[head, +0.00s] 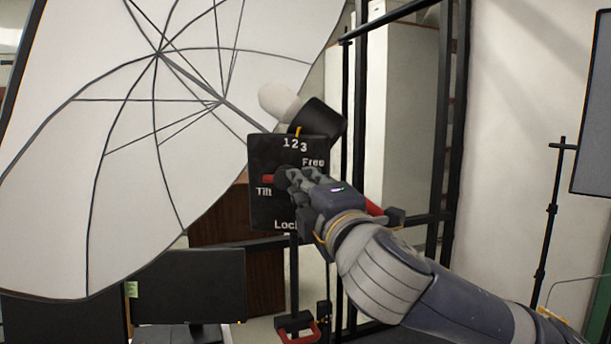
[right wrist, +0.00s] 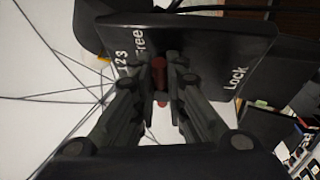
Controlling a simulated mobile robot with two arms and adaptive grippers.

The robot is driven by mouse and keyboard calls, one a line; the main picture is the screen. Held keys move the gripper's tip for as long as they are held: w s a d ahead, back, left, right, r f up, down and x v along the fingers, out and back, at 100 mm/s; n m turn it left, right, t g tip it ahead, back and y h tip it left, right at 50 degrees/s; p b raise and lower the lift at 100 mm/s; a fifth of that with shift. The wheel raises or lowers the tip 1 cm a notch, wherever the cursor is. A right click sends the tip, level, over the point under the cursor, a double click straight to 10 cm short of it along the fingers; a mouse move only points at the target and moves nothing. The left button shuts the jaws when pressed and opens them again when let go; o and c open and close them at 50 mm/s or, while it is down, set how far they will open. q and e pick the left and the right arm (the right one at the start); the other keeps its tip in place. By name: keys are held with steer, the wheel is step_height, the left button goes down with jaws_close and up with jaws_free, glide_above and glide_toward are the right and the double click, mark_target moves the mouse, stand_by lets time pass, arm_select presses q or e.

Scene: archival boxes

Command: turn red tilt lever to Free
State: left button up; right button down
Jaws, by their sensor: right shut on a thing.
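The black tilt panel (head: 262,215) carries white "123", "Free", "Tilt" and "Lock" labels. "Free" is at its upper right and "Lock" at its bottom. My right gripper (head: 285,179) is in front of the panel, its fingers shut on the red tilt lever (head: 268,179). A short red end shows just left of the fingers, above "Tilt"; the rest is hidden. In the right wrist view the red lever (right wrist: 159,75) sits between the two fingers (right wrist: 160,82), with "Free" to its upper left and "Lock" to its lower right. My left gripper is out of view.
A large white umbrella (head: 110,150) fills the left, close to the panel. A lamp head (head: 320,125) is behind the panel's top. Dark upright frame posts (head: 360,100) stand behind my right arm. A dark monitor (head: 190,287) is at lower left.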

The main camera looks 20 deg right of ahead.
stand_by(0.3)
steer(key=c, duration=1.7)
jaws_free()
steer(key=shift+o, duration=0.3)
steer(key=shift+w, duration=0.1)
steer(key=s+f, duration=0.1)
steer(key=s, duration=0.6)
steer(key=shift+s, duration=0.2)
steer(key=shift+f, duration=0.25)
